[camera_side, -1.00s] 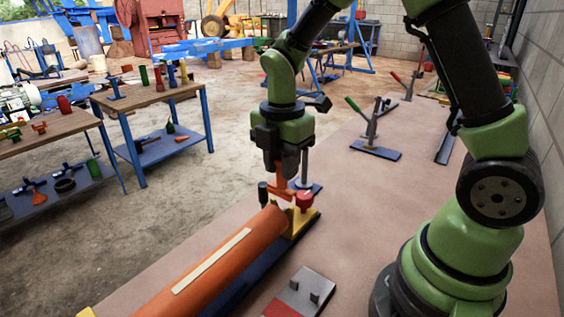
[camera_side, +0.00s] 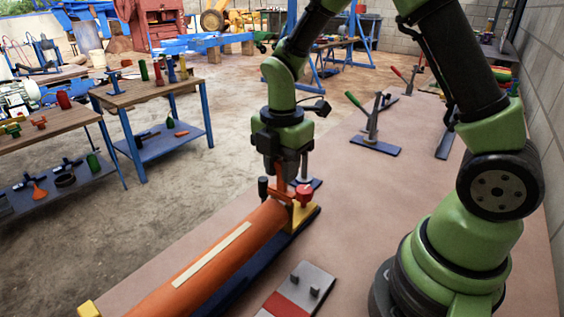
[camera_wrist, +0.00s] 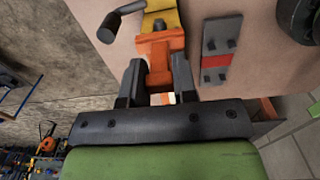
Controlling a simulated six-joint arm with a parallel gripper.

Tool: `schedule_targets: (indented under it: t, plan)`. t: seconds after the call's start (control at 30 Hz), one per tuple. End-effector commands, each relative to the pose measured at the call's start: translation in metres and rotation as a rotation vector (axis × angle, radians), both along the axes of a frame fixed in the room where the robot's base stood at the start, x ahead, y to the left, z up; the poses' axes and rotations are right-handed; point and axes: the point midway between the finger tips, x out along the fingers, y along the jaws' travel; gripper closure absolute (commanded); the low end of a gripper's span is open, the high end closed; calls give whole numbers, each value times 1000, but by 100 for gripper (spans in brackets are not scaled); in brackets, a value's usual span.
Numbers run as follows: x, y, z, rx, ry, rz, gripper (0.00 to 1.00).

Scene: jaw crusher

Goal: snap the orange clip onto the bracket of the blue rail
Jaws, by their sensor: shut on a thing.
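My gripper (camera_side: 282,170) is shut on the orange clip (camera_side: 284,188), above the far end of the blue rail (camera_side: 240,278). In the wrist view, the clip (camera_wrist: 160,58) sits between my two fingers (camera_wrist: 158,85). The yellow bracket (camera_side: 304,214) is at the rail's far end, just below and right of the clip. In the wrist view, the yellow part (camera_wrist: 168,18) shows directly beyond the clip. The clip appears at or very near the bracket; I cannot tell whether it is seated.
A long orange pipe (camera_side: 205,262) lies along the rail. A red knob (camera_side: 304,193) and a black-tipped post (camera_side: 263,188) stand close to the clip. A grey and red plate (camera_side: 298,290) lies to the right. Lever clamps (camera_side: 375,140) stand farther back.

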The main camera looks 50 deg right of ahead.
Motion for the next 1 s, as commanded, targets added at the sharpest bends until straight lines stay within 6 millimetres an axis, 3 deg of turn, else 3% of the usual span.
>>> schedule_targets:
  t: [0.4,1.0]
  plan:
    - [0,0,-7,0,0,0,100]
    - [0,0,14,0,0,0,100]
